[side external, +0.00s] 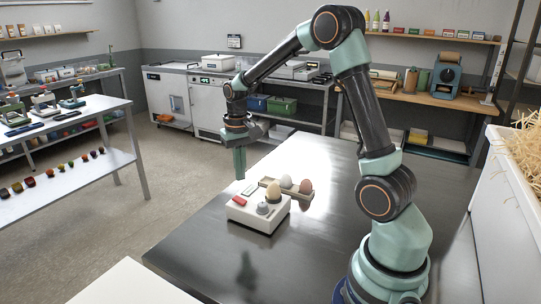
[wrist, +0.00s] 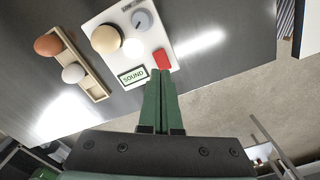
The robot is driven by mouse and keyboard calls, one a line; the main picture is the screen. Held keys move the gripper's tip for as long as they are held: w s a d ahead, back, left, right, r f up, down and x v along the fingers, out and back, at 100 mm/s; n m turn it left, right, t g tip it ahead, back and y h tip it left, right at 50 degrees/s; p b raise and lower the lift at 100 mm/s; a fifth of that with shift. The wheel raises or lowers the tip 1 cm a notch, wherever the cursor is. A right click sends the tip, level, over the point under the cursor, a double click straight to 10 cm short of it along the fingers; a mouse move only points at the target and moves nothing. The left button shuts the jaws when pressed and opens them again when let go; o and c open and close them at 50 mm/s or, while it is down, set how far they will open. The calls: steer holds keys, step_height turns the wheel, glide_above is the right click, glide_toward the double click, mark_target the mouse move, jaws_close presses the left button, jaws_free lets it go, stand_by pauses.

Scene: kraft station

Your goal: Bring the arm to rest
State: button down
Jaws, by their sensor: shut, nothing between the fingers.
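My gripper (side external: 239,163) points down in the side view, raised above the dark metal table (side external: 190,250) near its far left edge. Its green fingers are together and empty; they also show in the wrist view (wrist: 160,76). Beside it in the side view, on the table, stands a white device (side external: 255,219) with a red button, a grey knob and a cream egg (side external: 273,191) on top. In the wrist view the device (wrist: 143,53) carries a label reading "SOUND". The fingers appear apart from the device.
Next to the device lies a wooden tray (wrist: 97,92) with a brown egg (wrist: 48,45) and a white egg (wrist: 73,73). A white box with straw (side external: 520,150) stands at the right. The table's front left is clear. A shelf table (side external: 70,190) is at the far left.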

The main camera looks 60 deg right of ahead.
steer(key=shift+r, duration=0.15)
steer(key=s+a+r+n+t, duration=0.5)
steer(key=s+a+r+n, duration=0.1)
steer(key=s+a+r, duration=0.5)
steer(key=s+a, duration=0.1)
steer(key=a, duration=0.1)
steer(key=shift+a+t, duration=0.3)
